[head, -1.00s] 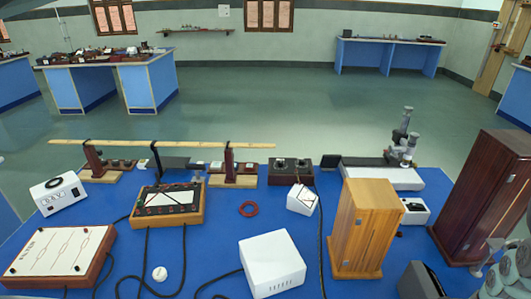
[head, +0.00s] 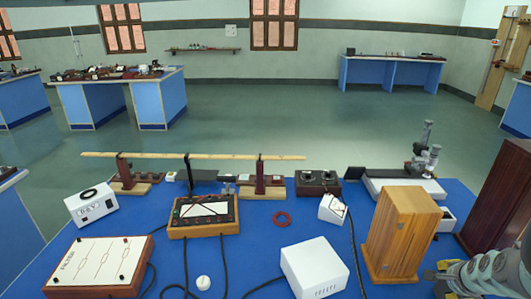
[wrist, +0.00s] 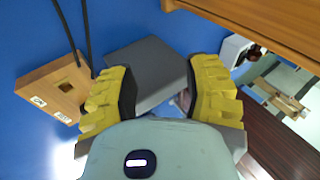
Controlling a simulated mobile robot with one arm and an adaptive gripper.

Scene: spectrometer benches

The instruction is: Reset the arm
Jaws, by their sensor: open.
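My gripper shows in the wrist view (wrist: 163,95) with its two yellow ribbed fingers spread apart. It is open, and nothing is held between the fingers. A dark grey box (wrist: 145,72) lies beyond and between the fingers on the blue bench; I cannot tell how far below it is. In the head view my grey arm (head: 485,272) comes in at the bottom right corner, right of the light wooden cabinet (head: 398,232). The fingertips are hard to make out there.
The blue bench (head: 250,262) holds a white box (head: 313,268), a filter board (head: 100,262), a meter (head: 203,214), a power supply (head: 92,204) and loose cables. A dark wooden cabinet (head: 503,195) stands at the right. A wooden rail (head: 215,156) runs along the back. Open floor (head: 290,115) lies beyond.

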